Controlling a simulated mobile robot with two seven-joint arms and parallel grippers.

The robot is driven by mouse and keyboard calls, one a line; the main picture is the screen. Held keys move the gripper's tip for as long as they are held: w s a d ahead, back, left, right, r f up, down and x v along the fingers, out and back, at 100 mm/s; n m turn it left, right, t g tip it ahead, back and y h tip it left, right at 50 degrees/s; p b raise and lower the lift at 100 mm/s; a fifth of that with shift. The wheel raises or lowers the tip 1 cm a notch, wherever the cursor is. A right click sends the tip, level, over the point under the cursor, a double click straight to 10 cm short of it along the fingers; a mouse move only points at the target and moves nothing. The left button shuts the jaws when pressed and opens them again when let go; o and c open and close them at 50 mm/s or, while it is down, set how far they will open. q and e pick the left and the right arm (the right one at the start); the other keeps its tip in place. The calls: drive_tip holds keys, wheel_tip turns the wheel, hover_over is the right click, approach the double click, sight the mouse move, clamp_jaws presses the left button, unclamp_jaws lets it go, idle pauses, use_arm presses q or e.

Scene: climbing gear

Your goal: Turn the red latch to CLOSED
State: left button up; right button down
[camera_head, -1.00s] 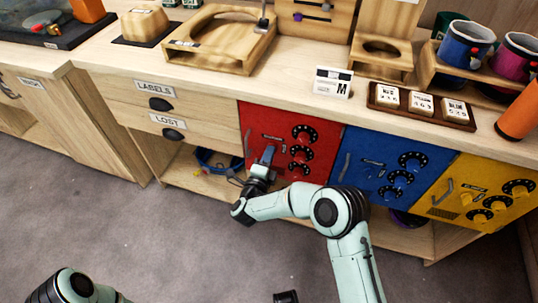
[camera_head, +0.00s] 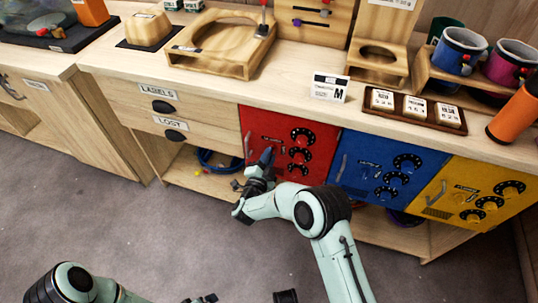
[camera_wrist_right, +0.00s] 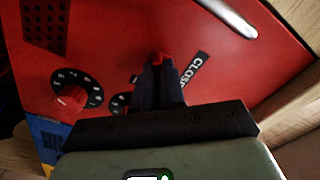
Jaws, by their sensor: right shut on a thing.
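The red door (camera_head: 315,165) stands upright in the front of the counter, with a handle on its left and several dark-ringed dials on its right. A black CLOSED label (camera_wrist_right: 190,69) lies just right of the fingertips. The fingers hide most of the latch, so its exact angle is unclear. My left arm shows at the bottom left; its gripper is barely in the picture.
A blue door (camera_head: 385,170) and a yellow door (camera_head: 475,195) stand to the right. Drawers marked LABELS and LOST (camera_head: 170,124) are to the left. A blue round thing (camera_head: 215,158) lies on the shelf below. The floor in front is clear.

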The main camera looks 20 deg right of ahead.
use_arm(q)
drive_tip(key=s+d+r+g+p, duration=0.1)
drive_tip(key=s+d+r+p, duration=0.1)
drive_tip(key=s+r, duration=0.1)
drive_tip(key=shift+s+d+r+g+h+p, duration=0.2)
drive_tip(key=shift+s+g+h+p, duration=0.15)
drive_tip(key=shift+s, duration=0.5)
use_arm(e)
drive_tip(key=shift+n, duration=5.1)
use_arm(q)
drive_tip(key=shift+s, duration=0.1)
use_arm(e)
drive_tip(key=c, duration=1.2)
unclamp_jaws()
drive_tip(key=shift+s+a, duration=0.1)
use_arm(q)
drive_tip(key=s+r+p, duration=0.1)
drive_tip(key=s+d+r+g+p, duration=0.1)
drive_tip(key=shift+s+d+h, duration=0.15)
drive_tip(key=shift+s+h, duration=0.1)
drive_tip(key=shift+s, duration=0.05)
use_arm(e)
drive_tip(key=v, duration=1.3)
drive_tip(key=shift+s+a, duration=0.1)
